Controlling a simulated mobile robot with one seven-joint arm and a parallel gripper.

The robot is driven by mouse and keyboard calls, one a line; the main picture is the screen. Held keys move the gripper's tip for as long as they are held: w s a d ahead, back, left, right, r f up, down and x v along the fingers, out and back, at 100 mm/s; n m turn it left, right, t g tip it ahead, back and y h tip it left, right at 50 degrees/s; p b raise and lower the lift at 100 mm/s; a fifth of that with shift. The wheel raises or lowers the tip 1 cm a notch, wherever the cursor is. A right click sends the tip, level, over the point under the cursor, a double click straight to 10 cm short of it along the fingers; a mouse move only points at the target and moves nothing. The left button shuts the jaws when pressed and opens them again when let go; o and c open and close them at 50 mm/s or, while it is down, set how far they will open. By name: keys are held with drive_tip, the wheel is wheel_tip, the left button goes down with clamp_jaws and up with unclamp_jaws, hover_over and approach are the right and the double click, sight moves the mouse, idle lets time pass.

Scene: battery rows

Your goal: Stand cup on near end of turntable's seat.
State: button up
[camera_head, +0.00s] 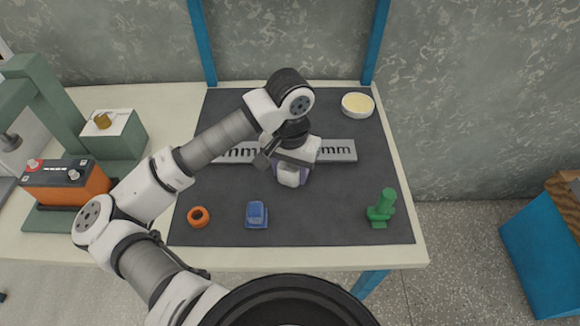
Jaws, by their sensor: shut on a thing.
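My gripper (290,174) is over the middle of the dark mat, shut on a purple thing (304,177). Only a narrow purple edge of it shows beside the white gripper parts, so I cannot tell its full shape or whether it is the cup. A long grey bar with dark slot-like marks (340,150) lies across the mat behind and beneath the gripper. My arm hides the middle of the bar. I cannot make out for sure which part is the turntable or its seat, nor whether the purple thing touches anything below.
On the mat (340,220) are an orange ring (198,216), a blue block-like thing (256,214), a green figure-like thing (381,209) and a white bowl (358,105). An orange-and-black battery (66,182) stands at the left by a green press.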

drive_tip(key=shift+f+b, duration=0.2)
drive_tip(key=shift+b, duration=0.2)
drive_tip(key=o, duration=1)
drive_tip(key=shift+r, duration=0.1)
drive_tip(key=shift+r, duration=0.1)
